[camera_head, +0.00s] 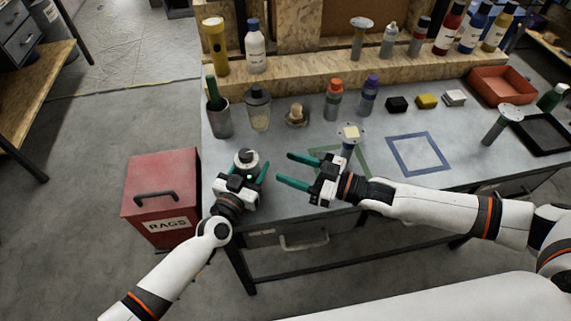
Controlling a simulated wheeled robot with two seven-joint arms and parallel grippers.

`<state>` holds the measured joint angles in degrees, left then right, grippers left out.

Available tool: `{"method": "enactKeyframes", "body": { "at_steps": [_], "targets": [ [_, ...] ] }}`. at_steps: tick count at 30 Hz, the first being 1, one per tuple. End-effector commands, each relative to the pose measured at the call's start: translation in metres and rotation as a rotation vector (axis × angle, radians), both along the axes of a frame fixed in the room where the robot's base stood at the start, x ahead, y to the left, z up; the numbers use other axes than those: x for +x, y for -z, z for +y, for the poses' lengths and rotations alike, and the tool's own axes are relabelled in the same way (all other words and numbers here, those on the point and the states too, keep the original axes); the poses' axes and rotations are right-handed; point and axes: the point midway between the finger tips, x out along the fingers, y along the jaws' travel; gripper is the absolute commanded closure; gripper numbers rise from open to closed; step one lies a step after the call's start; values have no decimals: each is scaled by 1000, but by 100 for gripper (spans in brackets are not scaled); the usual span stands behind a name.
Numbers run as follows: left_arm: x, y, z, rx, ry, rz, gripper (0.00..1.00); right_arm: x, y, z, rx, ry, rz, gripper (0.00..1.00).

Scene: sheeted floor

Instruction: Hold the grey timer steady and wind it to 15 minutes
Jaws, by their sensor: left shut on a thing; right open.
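The grey timer (246,157), a small round body with a dark knob on top, stands near the front left of the bench. My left gripper (243,170) reaches it from the front and is shut on it, with teal fingers at its sides. The gripper hides its lower front. The dial marks are too small to read. My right gripper (284,168) is open and empty, just right of the timer, its two teal fingers pointing left towards it. It appears apart from the timer.
Behind the timer stand a cup (219,122), a shaker (258,108) and several bottles. A green taped square (362,172) lies behind the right gripper; a blue one (420,154) is further right. A red rags bin (162,190) stands left of the bench.

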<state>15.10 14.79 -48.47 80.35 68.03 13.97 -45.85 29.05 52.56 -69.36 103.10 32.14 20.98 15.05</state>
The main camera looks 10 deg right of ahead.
Motion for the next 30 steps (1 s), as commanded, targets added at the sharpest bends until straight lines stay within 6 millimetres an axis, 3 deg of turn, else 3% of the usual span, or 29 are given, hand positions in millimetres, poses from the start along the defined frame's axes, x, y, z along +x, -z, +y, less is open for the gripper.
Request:
{"method": "enactKeyframes", "body": {
  "at_steps": [7,8,12,23,30],
  "targets": [
    [0,0,0,1,0,1,72,0,0,0,0,0,0,49],
    [0,0,0,-1,0,-1,43,0,0,0,0,0,0,49],
    [0,0,0,-1,0,-1,20,0,0,0,0,0,0,49],
    [-4,1,2,0,0,2,20,0,0,0,0,0,0,49],
    [-39,2,25,0,0,4,20,0,0,0,0,0,0,49]
  ]
}}
